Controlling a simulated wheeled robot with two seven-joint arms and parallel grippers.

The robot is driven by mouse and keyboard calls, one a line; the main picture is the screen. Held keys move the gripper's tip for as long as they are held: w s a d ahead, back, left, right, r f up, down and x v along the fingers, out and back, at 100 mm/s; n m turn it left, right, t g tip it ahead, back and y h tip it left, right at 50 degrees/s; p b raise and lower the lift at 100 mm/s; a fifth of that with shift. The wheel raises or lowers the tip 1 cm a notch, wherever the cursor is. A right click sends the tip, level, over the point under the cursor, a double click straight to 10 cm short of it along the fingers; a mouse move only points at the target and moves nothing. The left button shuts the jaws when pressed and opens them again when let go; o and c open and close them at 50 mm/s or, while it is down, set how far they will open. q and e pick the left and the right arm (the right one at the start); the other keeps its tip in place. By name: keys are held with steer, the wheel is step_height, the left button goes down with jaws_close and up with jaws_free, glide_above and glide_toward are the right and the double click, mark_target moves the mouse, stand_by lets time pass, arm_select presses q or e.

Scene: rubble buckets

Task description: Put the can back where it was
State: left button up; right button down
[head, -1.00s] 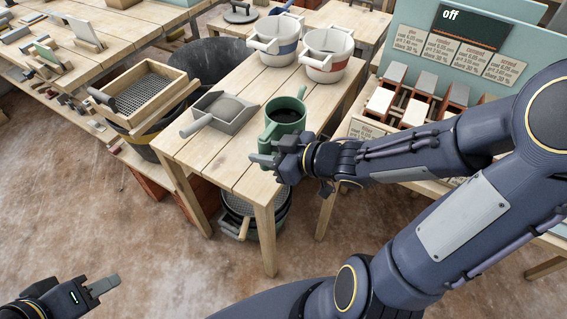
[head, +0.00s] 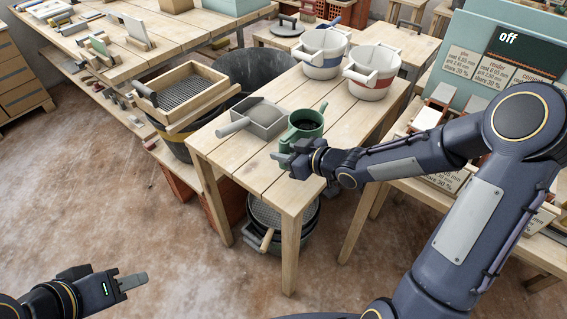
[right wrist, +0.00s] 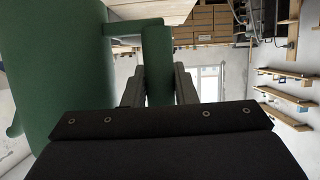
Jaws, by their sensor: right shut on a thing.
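The green can (head: 306,124) with green handles and a dark inside is upright at the near end of the wooden table (head: 237,161). I cannot tell whether its base touches the boards. My right gripper (head: 285,158) is at the can's near side. In the right wrist view, the can (right wrist: 45,70) fills the left, and its upright handle (right wrist: 157,65) is between the fingers of my right gripper (right wrist: 158,88), which is shut on it. My left gripper (head: 135,281) is low at the left over the floor, far from the can, holding nothing visible.
A grey scoop (head: 262,117) lies just left of the can. Two white buckets, blue-banded (head: 323,62) and red-banded (head: 372,84), stand behind. A wooden sieve (head: 190,108) sits left over a dark tub. A panel reading "off" (head: 510,38) stands right. Floor at lower left is clear.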

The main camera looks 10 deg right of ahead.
steer(key=shift+w+f, duration=0.4)
steer(key=shift+f, duration=0.05)
steer(key=shift+f+b, duration=0.45)
steer(key=shift+f, duration=1)
steer(key=shift+f, duration=0.15)
steer(key=c, duration=1.2)
jaws_free()
steer(key=shift+s, duration=0.1)
steer(key=shift+o, duration=0.2)
